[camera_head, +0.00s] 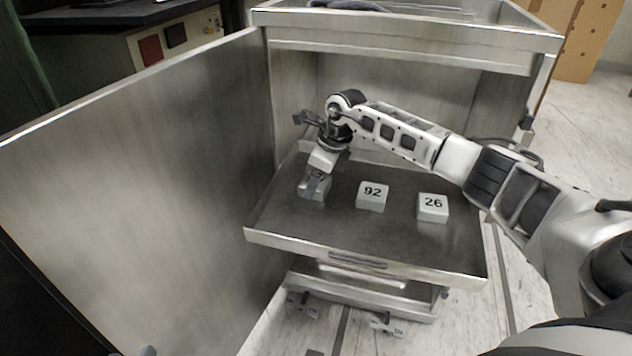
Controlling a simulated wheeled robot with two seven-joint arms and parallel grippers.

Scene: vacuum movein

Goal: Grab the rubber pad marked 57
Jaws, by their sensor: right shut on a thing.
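My right gripper (315,186) points down at the left part of the pulled-out metal tray (330,226). It is shut on a light grey block-shaped pad (312,193), which is at the tray surface; I cannot tell whether it touches the tray. Its marking is hidden by the gripper. A pad marked 92 (372,197) stands on the tray to the right of it. A pad marked 26 (433,208) stands farther right. My left gripper is not in view.
The tray sticks out of a metal cabinet (405,55) whose open door (150,180) stands close on the left. My right arm reaches across the tray's right side. The front of the tray is bare. Tiled floor lies right.

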